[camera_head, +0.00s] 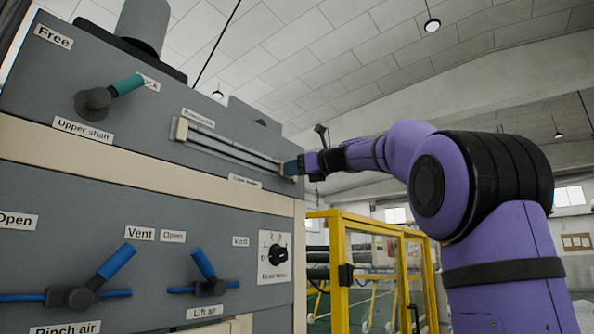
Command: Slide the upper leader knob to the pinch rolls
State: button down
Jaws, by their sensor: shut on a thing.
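The upper leader knob (291,168) is a small blue-grey block at the right end of a slotted rail (235,150) on the grey machine panel. The rail has cream end blocks and runs slanting down from left to right. A label at its left end is too small to read surely; it may name the pinch rolls. My gripper (303,165) reaches in from the right and is shut on the knob. The fingers are small here and partly hide the knob's right side.
An upper shaft lever (122,87) with a teal handle sits left of the rail. Blue-handled pinch air (114,264) and lift air (203,264) valves and a rotary dial (278,254) are below. A yellow guard frame (338,270) stands right of the panel, under my arm.

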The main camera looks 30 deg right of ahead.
jog(key=s+a, duration=0.3)
jog(key=a, duration=0.6)
jog(key=s+a, duration=0.3)
jog(key=a, duration=0.6)
jog(key=s+a, duration=0.4)
jog(key=a, duration=0.6)
jog(key=shift+s, duration=0.1)
jog(key=shift+a, duration=0.1)
jog(key=c, duration=0.7)
grip_release()
jog(key=shift+s+a, duration=0.1)
jog(key=shift+a, duration=0.05)
jog(key=shift+o, duration=0.2)
jog(key=v, duration=1)
jog(key=shift+s+d, duration=0.25)
jog(key=shift+s, duration=0.1)
